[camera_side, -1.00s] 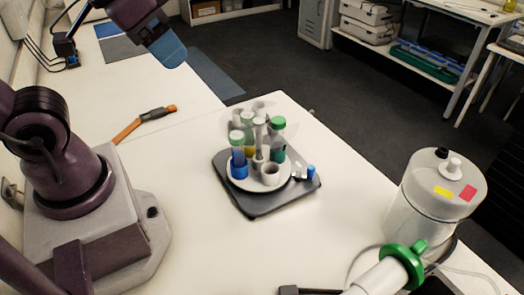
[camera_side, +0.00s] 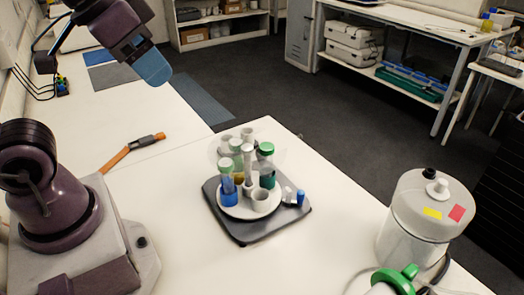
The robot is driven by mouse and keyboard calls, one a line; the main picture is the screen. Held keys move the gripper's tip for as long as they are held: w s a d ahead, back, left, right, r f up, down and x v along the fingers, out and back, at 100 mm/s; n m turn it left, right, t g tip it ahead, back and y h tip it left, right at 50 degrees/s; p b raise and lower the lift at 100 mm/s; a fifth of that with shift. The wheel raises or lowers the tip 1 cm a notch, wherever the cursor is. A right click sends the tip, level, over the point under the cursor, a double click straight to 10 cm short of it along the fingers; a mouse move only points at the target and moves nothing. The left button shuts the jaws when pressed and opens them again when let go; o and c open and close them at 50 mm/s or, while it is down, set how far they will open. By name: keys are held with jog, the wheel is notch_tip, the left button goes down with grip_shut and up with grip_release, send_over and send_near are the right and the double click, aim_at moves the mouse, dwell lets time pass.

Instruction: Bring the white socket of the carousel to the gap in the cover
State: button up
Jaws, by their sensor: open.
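The carousel (camera_side: 237,208) is a round pale plate on a dark grey square base (camera_side: 240,232) on the white table. It bears a blue socket (camera_side: 229,198) and several white or pale sockets, one of them at the front (camera_side: 261,201). Tubes with green and pale caps stand on it. A clear cover (camera_side: 220,145) shows faintly around the back; I cannot make out its gap. A small blue-ended handle (camera_side: 298,197) sticks out at the base's right side. My gripper (camera_side: 153,72), with a blue tip, is up at the upper left, far from the carousel, open and empty.
An orange-handled hammer-like tool (camera_side: 133,149) lies left of the carousel. A clear canister (camera_side: 422,215) with a pale lid stands at the right. A green-ringed white object (camera_side: 398,281) and a hose lie at the front right. The table in front of the carousel is clear.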

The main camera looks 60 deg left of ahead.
jog(key=w+a+r+n+g+h, duration=0.2)
jog(key=w+a+r+n, duration=0.15)
jog(key=w+n, duration=0.75)
jog(key=w+a+n+t+h, duration=0.1)
jog(key=w+a+n+h, duration=0.1)
jog(key=w+a+n, duration=0.35)
jog(key=w+a+n+t+h, duration=0.1)
jog(key=w+a+n+h, duration=0.15)
jog(key=a+n, duration=0.6)
notch_tip(320, 180, down, 28)
jog(key=d+n, duration=0.1)
jog(key=n, duration=0.1)
jog(key=shift+t, duration=0.3)
jog(key=x, duration=1.3)
jog(key=shift+w, duration=0.25)
jog(key=c, duration=0.9)
